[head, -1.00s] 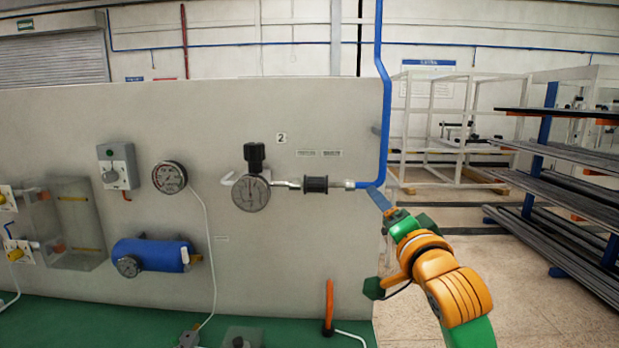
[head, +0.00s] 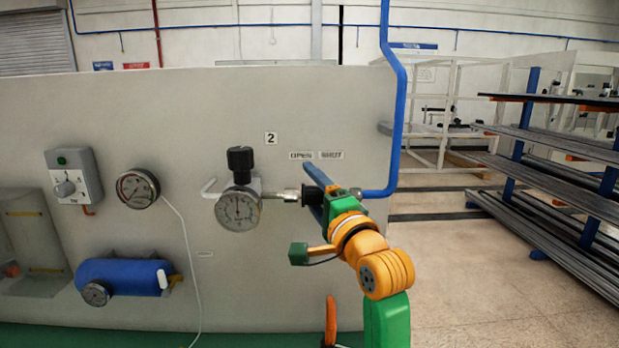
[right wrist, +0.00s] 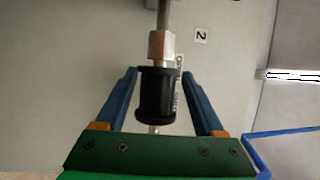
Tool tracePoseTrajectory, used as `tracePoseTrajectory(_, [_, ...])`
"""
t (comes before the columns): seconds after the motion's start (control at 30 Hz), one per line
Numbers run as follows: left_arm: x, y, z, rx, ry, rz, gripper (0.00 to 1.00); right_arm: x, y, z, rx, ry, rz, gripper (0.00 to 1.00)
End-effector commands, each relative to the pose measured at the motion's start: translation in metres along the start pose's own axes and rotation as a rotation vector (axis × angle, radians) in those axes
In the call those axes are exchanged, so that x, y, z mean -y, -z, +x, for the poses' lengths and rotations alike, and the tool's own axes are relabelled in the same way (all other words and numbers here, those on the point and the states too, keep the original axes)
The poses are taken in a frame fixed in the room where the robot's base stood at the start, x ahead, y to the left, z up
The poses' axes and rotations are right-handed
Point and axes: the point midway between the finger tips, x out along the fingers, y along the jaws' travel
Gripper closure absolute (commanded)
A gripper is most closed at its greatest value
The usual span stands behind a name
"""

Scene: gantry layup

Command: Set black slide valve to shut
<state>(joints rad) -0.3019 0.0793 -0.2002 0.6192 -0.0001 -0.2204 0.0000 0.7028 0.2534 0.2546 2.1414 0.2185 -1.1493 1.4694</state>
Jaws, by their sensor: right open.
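The black slide valve (head: 309,195) is a black sleeve on the metal pipe line of the grey panel, below the OPEN label (head: 301,155) and SHUT label (head: 331,155). In the head view my right gripper partly hides it. My right gripper (head: 316,188) is open, with its blue fingers above and below the sleeve. In the right wrist view, the black sleeve (right wrist: 158,98) stands between the two spread fingers (right wrist: 160,76), with a visible gap on each side. A metal fitting (right wrist: 160,46) sits beyond the sleeve. My left gripper is not in view.
A pressure gauge (head: 238,210) with a black knob (head: 240,158) is left of the valve. A blue pipe (head: 400,110) rises on the right. The panel (head: 230,285) also carries a blue cylinder (head: 125,274). Floor right of the panel is open before racks (head: 530,180).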

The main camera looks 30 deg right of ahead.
Motion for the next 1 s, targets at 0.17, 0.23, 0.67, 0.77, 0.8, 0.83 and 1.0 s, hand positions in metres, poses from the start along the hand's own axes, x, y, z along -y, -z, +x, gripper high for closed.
tracePoseTrajectory(0.17, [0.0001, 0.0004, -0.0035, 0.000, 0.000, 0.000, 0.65, -0.0004, 0.0001, 0.0088, -0.001, 0.000, -0.001, 0.30])
tracePoseTrajectory(0.23, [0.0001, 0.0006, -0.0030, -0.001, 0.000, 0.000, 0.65, -0.0007, 0.0001, 0.0086, -0.001, 0.000, -0.001, 0.30])
tracePoseTrajectory(0.67, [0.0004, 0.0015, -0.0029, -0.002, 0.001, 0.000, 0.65, -0.0004, 0.0002, 0.0083, -0.001, 0.001, -0.001, 1.00])
tracePoseTrajectory(0.77, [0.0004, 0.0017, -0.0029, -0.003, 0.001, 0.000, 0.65, -0.0003, 0.0002, 0.0082, -0.001, 0.001, -0.001, 1.00])
tracePoseTrajectory(0.8, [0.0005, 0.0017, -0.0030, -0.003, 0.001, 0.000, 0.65, -0.0003, 0.0002, 0.0082, -0.001, 0.001, -0.001, 1.00])
tracePoseTrajectory(0.83, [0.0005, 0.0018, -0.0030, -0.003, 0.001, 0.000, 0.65, -0.0003, 0.0002, 0.0082, -0.001, 0.001, -0.001, 1.00])
tracePoseTrajectory(1.0, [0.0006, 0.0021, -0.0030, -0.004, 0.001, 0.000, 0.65, -0.0001, 0.0003, 0.0082, -0.001, 0.002, -0.001, 1.00])
